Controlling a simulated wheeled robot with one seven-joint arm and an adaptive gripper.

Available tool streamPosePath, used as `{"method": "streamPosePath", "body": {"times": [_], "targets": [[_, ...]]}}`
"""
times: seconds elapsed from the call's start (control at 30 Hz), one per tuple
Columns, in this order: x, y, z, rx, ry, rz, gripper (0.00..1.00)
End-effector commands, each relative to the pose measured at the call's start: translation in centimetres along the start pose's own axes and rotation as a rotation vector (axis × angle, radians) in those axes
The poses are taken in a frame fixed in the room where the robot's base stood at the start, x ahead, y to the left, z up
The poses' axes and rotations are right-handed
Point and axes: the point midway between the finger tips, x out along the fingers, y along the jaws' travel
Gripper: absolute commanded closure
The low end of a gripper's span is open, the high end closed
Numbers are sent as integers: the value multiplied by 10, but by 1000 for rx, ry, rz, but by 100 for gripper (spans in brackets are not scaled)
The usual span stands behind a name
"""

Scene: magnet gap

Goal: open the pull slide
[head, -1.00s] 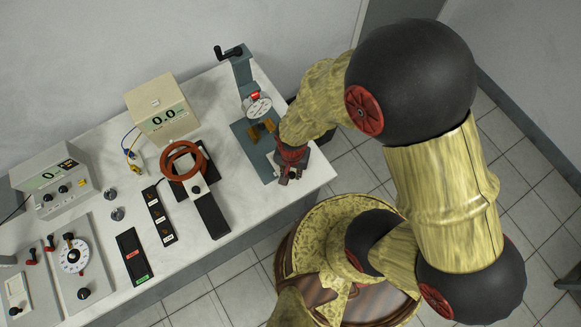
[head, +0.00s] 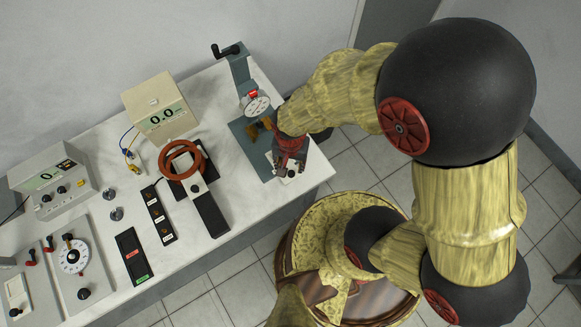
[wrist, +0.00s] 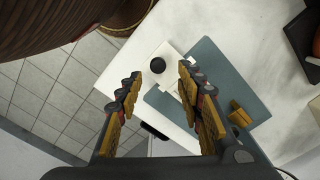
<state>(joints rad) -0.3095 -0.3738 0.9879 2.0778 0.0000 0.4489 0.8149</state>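A small white plate with a round black knob (wrist: 155,65) lies by the edge of a teal base plate (wrist: 240,82) in the wrist view; I cannot tell for certain that it is the pull slide. My gripper (wrist: 158,86) is open, with the knob showing between and just beyond its fingertips. Nothing is held. In the head view my gripper (head: 289,158) is over the white plate (head: 291,176) at the bench's right end and partly hides it.
A teal stand (head: 240,72) with a crank and round dial (head: 257,105) rises behind my gripper. A red-brown ring coil (head: 180,160), a cream meter (head: 160,108) and a black strip with red and green labels (head: 133,257) stand to the left.

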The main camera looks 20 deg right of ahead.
Motion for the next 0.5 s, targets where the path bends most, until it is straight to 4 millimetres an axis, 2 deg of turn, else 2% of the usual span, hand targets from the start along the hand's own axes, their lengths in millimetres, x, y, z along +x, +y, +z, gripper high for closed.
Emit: {"method": "streamPosePath", "body": {"times": [0.03,0.2,0.33,0.5], "targets": [[-12,-1,-1,0,4,-4,63],[-45,-1,0,0,3,-3,63],[-62,-1,0,0,2,-2,63],[-74,0,0,0,1,-1,63]]}}
